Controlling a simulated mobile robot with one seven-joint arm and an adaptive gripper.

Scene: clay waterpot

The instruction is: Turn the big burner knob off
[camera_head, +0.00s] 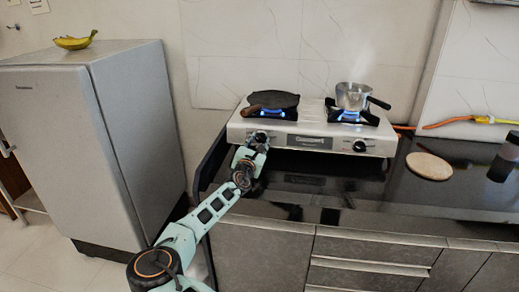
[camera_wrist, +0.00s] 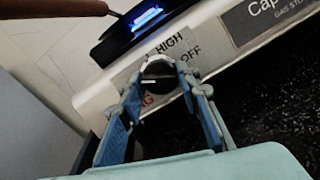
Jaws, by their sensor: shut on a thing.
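The big burner knob is the dark round left knob on the stove front, seen in the wrist view (camera_wrist: 158,69) and in the head view (camera_head: 261,136). "HIGH" is printed above it and "OFF" to its right. Red letters below it are partly hidden. My gripper (camera_wrist: 162,88) is shut on this knob, with one blue finger on each side; it also shows in the head view (camera_head: 256,146). The knob's exact pointer direction is hard to read. The left burner (camera_head: 268,112) has a blue flame, also seen in the wrist view (camera_wrist: 146,18).
A dark pan (camera_head: 273,100) sits on the left burner. A steaming pot (camera_head: 352,95) sits on the lit right burner, above a second knob (camera_head: 359,146). A round board (camera_head: 429,166) lies on the counter. A fridge (camera_head: 95,140) stands left.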

